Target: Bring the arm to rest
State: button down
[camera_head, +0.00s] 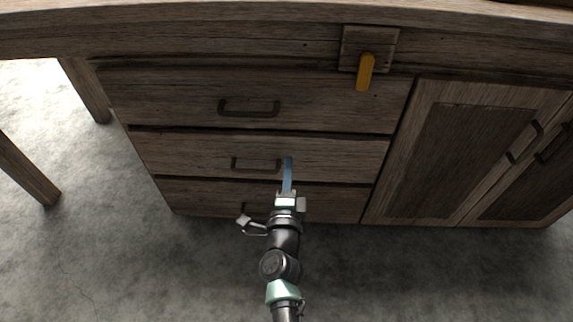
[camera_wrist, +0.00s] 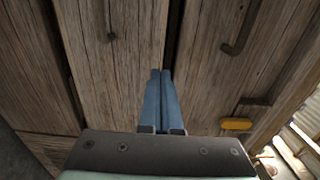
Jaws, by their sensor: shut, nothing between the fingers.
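My gripper (camera_head: 289,160) is shut and empty, its blue fingers pressed together and pointing at the drawer fronts. In the head view the fingertips overlap the middle drawer (camera_head: 335,157), just right of its dark handle (camera_head: 256,166). In the wrist view the closed fingers (camera_wrist: 160,73) point along the dark gap between two drawer fronts. I cannot tell whether the fingertips touch the wood. My arm reaches up from the bottom of the head view and hides part of the lowest drawer.
The top drawer (camera_head: 175,95) has its own handle (camera_head: 249,107). A yellow lever (camera_head: 365,72) hangs from a wooden block above the drawers and shows in the wrist view (camera_wrist: 236,123). Cupboard doors (camera_head: 463,165) are at the right. The grey floor (camera_head: 120,270) is clear.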

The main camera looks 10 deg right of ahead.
jog(key=p+v, duration=0.1)
jog(key=v, duration=0.6)
jog(key=shift+s+p, duration=0.2)
jog(key=shift+p, duration=0.2)
jog(key=shift+a+f, duration=0.1)
jog(key=w+a+r+n+t+y+p, duration=0.1)
jog(key=w+a+r+n+t+y, duration=0.2)
jog(key=r, duration=0.9)
jog(key=a+r+n+t+y+p, duration=0.15)
jog(key=r+n, duration=0.35)
jog(key=r, duration=0.7)
jog(key=w+a+r+n+t+y+p, duration=0.1)
jog(key=w+a+r+n+p, duration=0.15)
jog(key=r, duration=0.95)
jog(key=s+r+n+t+p, duration=0.15)
jog(key=s+r+n, duration=0.35)
jog(key=r, duration=0.5)
jog(key=s+a+r+n+t+p, duration=0.1)
jog(key=s+r+n+t, duration=0.1)
jog(key=s+r, duration=0.65)
jog(key=s+r+n+t+p, duration=0.1)
jog(key=s+r+n, duration=0.25)
jog(key=r, duration=0.95)
notch_tip(320, 180, up, 38)
jog(key=p, duration=3.8)
jog(key=shift+h, duration=0.45)
jog(key=shift+f, duration=0.1)
